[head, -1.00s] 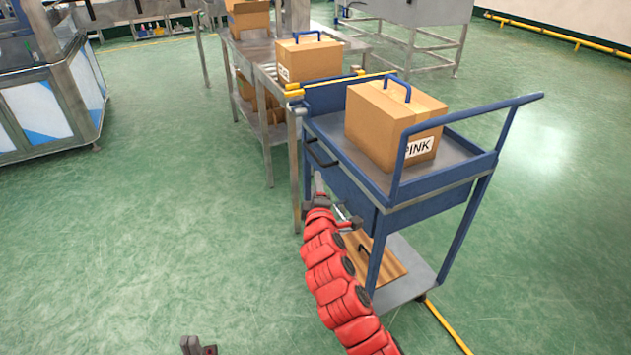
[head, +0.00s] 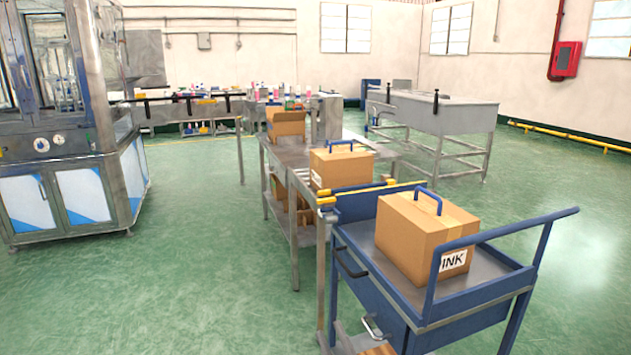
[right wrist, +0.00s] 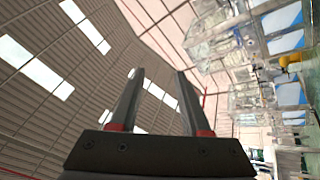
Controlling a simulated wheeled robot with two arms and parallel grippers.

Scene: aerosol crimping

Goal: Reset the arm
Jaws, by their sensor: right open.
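My right gripper (right wrist: 160,74) shows in the right wrist view. Its two dark fingers with red bases stand apart and nothing is between them. It points up toward the ceiling, with a machine and the wall at the right of that view. Neither gripper nor arm shows in the head view now. My left gripper is out of view.
A blue cart (head: 480,322) at the lower right carries a cardboard box (head: 415,240) with a blue handle. Behind it, a metal table (head: 292,156) holds more boxes. A glass-sided machine (head: 75,190) stands at the left. Green floor (head: 190,290) between them is clear.

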